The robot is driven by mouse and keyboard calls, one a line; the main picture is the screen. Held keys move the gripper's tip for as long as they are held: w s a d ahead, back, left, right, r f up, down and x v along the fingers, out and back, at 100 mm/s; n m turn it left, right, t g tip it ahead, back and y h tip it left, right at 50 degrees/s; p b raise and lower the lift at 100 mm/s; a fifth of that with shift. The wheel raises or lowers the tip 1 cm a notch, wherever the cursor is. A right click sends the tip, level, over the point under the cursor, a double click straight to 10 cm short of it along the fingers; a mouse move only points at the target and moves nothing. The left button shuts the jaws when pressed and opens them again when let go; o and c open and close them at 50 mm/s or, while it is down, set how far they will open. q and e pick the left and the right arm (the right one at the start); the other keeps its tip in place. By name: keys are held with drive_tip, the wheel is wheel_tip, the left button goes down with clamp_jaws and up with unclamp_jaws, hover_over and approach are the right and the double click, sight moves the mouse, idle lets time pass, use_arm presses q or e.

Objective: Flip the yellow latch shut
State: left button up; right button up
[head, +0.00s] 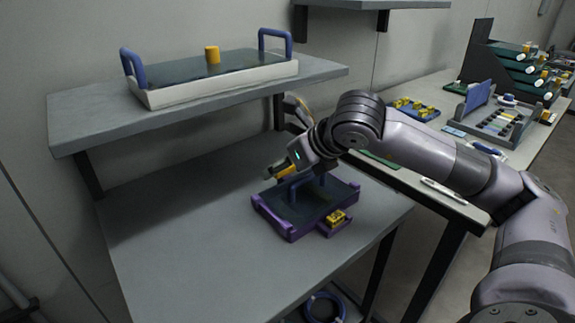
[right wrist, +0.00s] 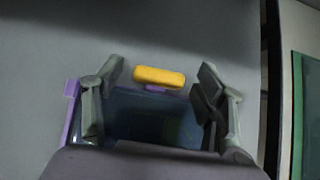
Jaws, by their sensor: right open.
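The yellow latch (right wrist: 158,76) is a rounded bar on a small purple mount at the edge of a dark-lidded purple case (head: 290,227). In the head view the latch (head: 284,172) shows at the case's far left side, partly behind my right arm. I cannot tell how far the latch is tilted. My right gripper (right wrist: 162,92) is open above the case, with one finger on each side of the latch and a gap to both. In the head view my wrist hides most of this gripper. My left gripper is not in view.
A blue handle (head: 294,191) rises from the case close to my gripper. A yellow block (head: 336,217) sits in a purple holder at its front right. The grey table (head: 190,245) is clear to the left. A shelf (head: 95,122) with a white-sided tray hangs above.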

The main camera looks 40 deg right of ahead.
drive_tip(key=shift+c, duration=0.2)
drive_tip(key=c, duration=1.1)
